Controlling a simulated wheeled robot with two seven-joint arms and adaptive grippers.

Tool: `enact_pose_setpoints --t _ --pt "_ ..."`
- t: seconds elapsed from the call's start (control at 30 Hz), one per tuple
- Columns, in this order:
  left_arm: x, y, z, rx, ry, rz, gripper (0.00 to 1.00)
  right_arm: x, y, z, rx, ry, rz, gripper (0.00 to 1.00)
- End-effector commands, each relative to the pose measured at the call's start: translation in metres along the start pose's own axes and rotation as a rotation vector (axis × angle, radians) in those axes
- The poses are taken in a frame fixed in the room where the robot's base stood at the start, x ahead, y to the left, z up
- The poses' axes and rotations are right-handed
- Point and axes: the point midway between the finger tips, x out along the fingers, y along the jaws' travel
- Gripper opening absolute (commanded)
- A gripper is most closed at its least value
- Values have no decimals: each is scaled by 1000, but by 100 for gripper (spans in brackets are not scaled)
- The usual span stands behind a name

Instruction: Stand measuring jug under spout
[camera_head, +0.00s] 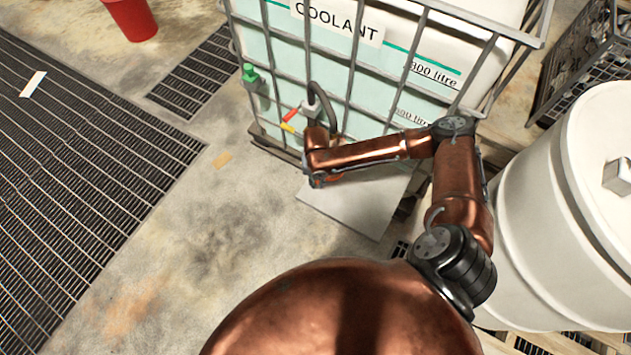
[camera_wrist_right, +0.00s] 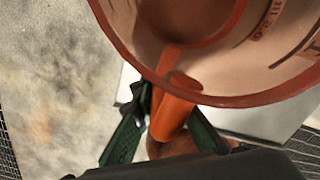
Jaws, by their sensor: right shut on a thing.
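The measuring jug (camera_wrist_right: 235,60) is a translucent cup with an orange rim and orange handle, seen from above in the right wrist view. My right gripper (camera_wrist_right: 170,115) has its dark green fingers closed on the jug's handle. In the head view my copper right arm reaches to the front of the coolant tank (camera_head: 330,50), and its wrist hides the jug. A tap with a red lever (camera_head: 291,114) and a yellow part (camera_head: 288,127) shows beside a dark curved hose (camera_head: 328,105). The spout's outlet and its alignment with the jug cannot be seen. My left gripper is out of view.
A pale grey slab (camera_head: 350,212) lies on the floor below my right wrist. A white drum (camera_head: 560,210) stands at the right. A green bottle (camera_head: 250,76) hangs on the tank cage.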

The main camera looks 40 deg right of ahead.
Motion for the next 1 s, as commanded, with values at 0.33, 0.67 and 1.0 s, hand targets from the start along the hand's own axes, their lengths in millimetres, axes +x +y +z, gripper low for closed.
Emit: enact_pose_setpoints --t 0.33,0.67,1.0 --pt "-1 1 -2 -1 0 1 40 1 0 1 0 -1 1 0" --pt "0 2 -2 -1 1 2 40 2 0 0 0 -1 0 29" --pt "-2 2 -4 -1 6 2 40 -5 0 1 0 -2 1 29"
